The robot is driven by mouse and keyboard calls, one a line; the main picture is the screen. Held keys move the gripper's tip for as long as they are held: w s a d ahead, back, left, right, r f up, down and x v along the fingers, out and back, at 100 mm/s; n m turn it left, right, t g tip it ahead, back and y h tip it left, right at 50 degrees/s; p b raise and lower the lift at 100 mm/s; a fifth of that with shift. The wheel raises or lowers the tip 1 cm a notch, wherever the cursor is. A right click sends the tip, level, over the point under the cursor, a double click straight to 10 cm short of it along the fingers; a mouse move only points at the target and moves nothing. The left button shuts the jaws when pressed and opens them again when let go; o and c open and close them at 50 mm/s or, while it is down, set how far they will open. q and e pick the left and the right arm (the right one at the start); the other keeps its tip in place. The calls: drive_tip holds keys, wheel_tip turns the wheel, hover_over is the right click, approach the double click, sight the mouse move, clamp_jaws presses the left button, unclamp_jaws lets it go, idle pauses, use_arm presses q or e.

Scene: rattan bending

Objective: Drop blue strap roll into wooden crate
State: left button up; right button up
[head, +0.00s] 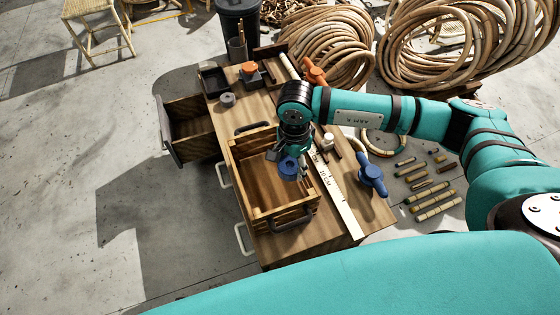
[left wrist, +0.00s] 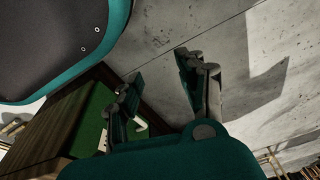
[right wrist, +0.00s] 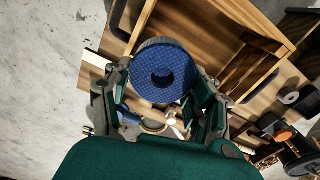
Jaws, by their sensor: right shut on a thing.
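The blue strap roll (head: 288,168) hangs in my right gripper (head: 290,157). In the right wrist view the roll (right wrist: 163,70) sits between the fingers, its round hole facing the camera. The wooden crate (head: 252,185) stands open on the bench, and the roll shows over its interior near the right wall. The crate also shows behind the roll in the right wrist view (right wrist: 255,48). My left gripper (left wrist: 157,75) is open and empty in the left wrist view, out over the floor beside the bench. It is not in the head view.
A ruler (head: 335,193) lies right of the crate, with a blue clamp (head: 372,175) beyond it. An orange clamp (head: 315,73) and a small grey roll (head: 228,99) lie farther back. An open drawer (head: 188,128) juts out left. Rattan coils (head: 325,45) lie behind.

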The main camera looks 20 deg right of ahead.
use_arm(q)
drive_tip(key=w+r+t+b, duration=0.1)
drive_tip(key=w+r+b, duration=0.2)
drive_tip(key=r+b, duration=0.6)
wheel_tip(320, 180, up, 9)
drive_tip(key=shift+r+b, duration=0.1)
drive_tip(key=shift+b, duration=0.25)
use_arm(e)
drive_tip(key=w+a+f+m, duration=0.1)
drive_tip(key=w+f+m, duration=0.6)
drive_tip(key=f+m, duration=0.3)
drive_tip(key=shift+a+f+m, duration=0.35)
drive_tip(key=shift+m, duration=0.05)
use_arm(q)
drive_tip(key=shift+w, duration=0.1)
use_arm(e)
drive_tip(key=o, duration=1.2)
